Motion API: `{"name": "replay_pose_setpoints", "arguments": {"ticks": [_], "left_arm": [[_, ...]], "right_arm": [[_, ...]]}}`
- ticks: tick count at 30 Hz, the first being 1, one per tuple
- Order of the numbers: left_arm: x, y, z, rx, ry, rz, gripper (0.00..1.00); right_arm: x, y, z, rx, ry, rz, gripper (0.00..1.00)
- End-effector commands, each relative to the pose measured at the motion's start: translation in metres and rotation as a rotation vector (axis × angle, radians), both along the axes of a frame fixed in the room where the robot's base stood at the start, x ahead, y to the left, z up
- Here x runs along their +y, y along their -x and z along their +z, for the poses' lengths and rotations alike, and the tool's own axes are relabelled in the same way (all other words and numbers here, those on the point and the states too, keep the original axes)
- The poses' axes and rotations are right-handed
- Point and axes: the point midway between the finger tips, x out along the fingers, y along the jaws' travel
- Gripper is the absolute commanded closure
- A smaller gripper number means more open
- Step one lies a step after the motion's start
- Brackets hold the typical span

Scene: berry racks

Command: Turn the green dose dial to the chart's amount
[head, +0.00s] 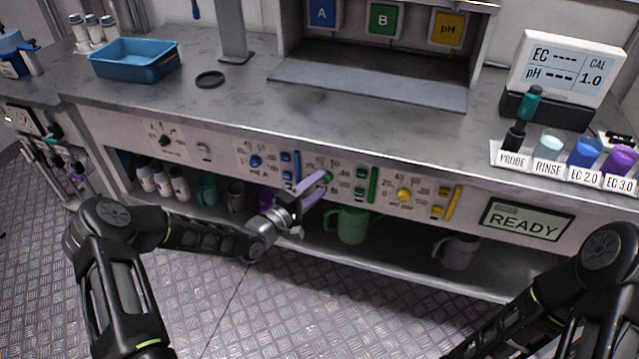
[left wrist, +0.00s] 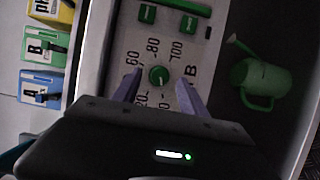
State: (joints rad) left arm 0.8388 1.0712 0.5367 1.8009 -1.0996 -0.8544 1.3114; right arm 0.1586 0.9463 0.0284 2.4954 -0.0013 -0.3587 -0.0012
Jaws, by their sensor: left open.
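The green dose dial (left wrist: 158,75) sits on the white panel marked B, ringed by printed numbers including 20, 60, 80 and 100. I cannot read its pointer clearly. In the head view the dial (head: 327,177) is partly hidden by my left gripper (head: 320,185). My left gripper (left wrist: 158,90) is open, its two pale purple fingers on either side of the dial in the left wrist view. I cannot tell whether they touch it. No chart with a dose amount is readable. My right arm shows at the lower right, its gripper out of view.
A blue dial (head: 256,161) lies left and a yellow dial (head: 403,195) right on the same panel. Green buttons (head: 360,173) are beside the green dial. A READY screen (head: 526,220) is farther right. A green watering can (head: 352,224) stands on the shelf below.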

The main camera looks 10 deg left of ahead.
Motion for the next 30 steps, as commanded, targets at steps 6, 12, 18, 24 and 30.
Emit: {"name": "replay_pose_setpoints", "arguments": {"ticks": [6,12,18,24,30], "left_arm": [[-0.0054,-0.0109,-0.0002,0.001,0.0,0.001,0.5],[-0.0053,-0.0108,-0.0002,0.001,0.0,0.001,0.5],[-0.0051,-0.0106,-0.0002,0.001,0.0,0.001,0.66],[-0.0051,-0.0105,-0.0003,0.001,0.0,0.001,0.83],[-0.005,-0.0105,-0.0005,0.002,-0.001,0.001,0.99]], "right_arm": [[0.0001,0.0,0.0009,0.0,0.0,0.0,1.0],[0.0,0.0,0.0008,0.0,0.0,0.0,1.0],[0.0,0.0,0.0008,0.0,0.0,0.0,1.0],[0.0,0.0,0.0008,0.0,0.0,0.0,1.0],[0.0,0.0,0.0008,0.0,0.0,0.0,1.0]]}}
